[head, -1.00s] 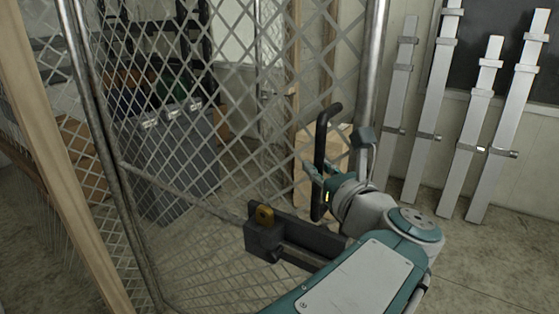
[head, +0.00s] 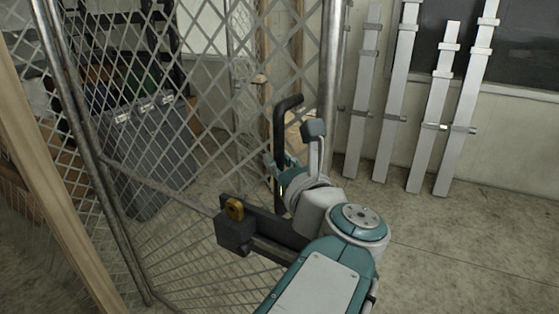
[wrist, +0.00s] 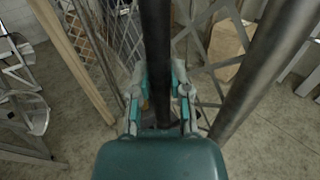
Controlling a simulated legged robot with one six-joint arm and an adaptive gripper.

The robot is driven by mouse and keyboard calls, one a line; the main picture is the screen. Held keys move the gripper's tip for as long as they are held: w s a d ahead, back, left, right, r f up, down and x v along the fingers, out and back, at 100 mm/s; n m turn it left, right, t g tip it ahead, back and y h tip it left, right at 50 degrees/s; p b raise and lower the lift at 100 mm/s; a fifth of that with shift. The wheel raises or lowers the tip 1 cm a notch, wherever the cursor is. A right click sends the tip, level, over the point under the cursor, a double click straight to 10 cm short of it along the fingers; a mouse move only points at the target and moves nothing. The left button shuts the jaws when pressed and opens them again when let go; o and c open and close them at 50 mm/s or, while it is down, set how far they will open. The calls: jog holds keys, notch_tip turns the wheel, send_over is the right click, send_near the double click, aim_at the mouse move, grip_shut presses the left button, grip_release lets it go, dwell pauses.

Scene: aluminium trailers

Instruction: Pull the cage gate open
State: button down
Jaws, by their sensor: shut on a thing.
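The cage gate (head: 85,150) is a chain-link mesh panel in a grey metal tube frame. A black vertical handle (head: 281,125) stands on its right side, beside the thick frame post (head: 331,75). A dark latch block (head: 236,234) with a yellow piece sits low on the gate. My gripper (head: 277,170) is at the handle's lower half in the head view. In the wrist view, the handle (wrist: 156,60) runs between the fingers of my gripper (wrist: 160,95), which are closed around it.
Grey bins (head: 150,150) stand behind the mesh. A wooden post (head: 60,170) is at the left. Several metal bars (head: 400,90) lean on the wall at the right. The concrete floor (head: 460,245) at the right is clear.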

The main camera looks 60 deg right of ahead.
jog(key=c, duration=0.6)
grip_release()
jog(key=shift+o, duration=0.2)
jog(key=shift+a, duration=0.1)
jog(key=v, duration=1.2)
jog(key=shift+w, duration=0.15)
